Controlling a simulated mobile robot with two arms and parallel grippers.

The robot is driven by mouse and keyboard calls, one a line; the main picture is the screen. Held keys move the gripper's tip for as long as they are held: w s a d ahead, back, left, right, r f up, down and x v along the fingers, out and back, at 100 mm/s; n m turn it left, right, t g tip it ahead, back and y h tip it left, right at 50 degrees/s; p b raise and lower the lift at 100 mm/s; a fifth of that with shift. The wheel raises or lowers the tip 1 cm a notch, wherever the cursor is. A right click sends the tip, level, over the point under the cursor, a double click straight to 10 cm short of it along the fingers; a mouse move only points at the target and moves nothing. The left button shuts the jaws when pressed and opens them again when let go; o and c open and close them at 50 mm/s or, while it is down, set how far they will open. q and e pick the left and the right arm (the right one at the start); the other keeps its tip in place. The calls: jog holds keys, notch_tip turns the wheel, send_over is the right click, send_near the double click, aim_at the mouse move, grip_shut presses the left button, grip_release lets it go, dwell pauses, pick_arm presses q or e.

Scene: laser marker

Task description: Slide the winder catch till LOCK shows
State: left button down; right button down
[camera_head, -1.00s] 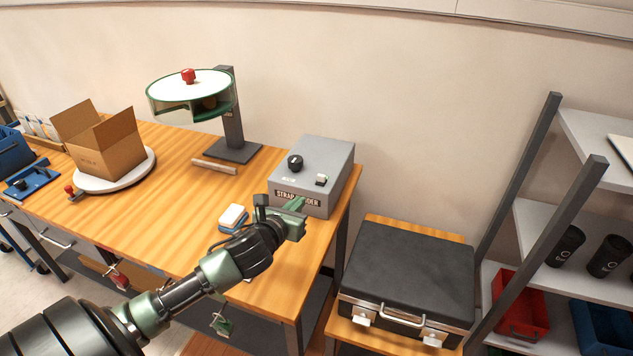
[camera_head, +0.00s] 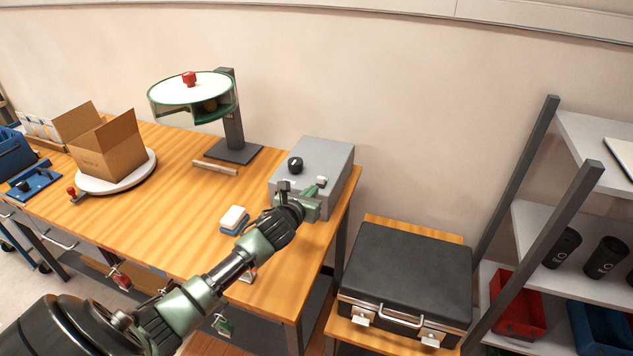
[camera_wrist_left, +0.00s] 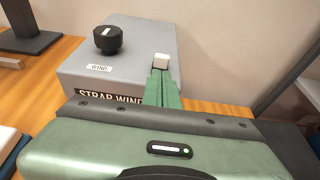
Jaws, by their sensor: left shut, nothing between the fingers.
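The strap winder (camera_head: 330,165) is a grey box at the right end of the wooden table. It has a black knob (camera_head: 295,164) and a small white catch (camera_head: 321,181) on its sloped top. The wrist view also shows the knob (camera_wrist_left: 108,39) and the catch (camera_wrist_left: 161,61), with a label reading WIND (camera_wrist_left: 99,68) below the knob. No LOCK text can be read. My left gripper (camera_head: 318,189) is shut and empty, its green fingertips (camera_wrist_left: 161,78) at the near side of the catch; I cannot tell whether they touch it. My right gripper is not in view.
A white and blue block (camera_head: 234,219) lies left of the winder. A post stand with a round drum (camera_head: 192,92) and an open carton (camera_head: 103,142) on a turntable stand farther left. A black case (camera_head: 408,275) and shelves are to the right.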

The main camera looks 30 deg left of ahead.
aim_at(321, 177)
pick_arm(q)
jog(key=shift+w+a+r+p, duration=0.1)
jog(key=shift+w+a+p, duration=0.1)
jog(key=shift+w, duration=0.45)
jog(key=shift+w+a+p, duration=0.1)
jog(key=shift+w+p, duration=0.05)
jog(key=shift+w, duration=0.45)
jog(key=shift+w+a, duration=0.15)
jog(key=shift+w, duration=0.55)
jog(key=shift+w+a+b, duration=0.25)
jog(key=shift+w+b, duration=0.05)
jog(key=shift+w, duration=0.65)
jog(key=shift+w+a+b, duration=0.25)
jog(key=shift+w+b, duration=0.05)
jog(key=shift+w, duration=0.65)
jog(key=shift+s, duration=0.1)
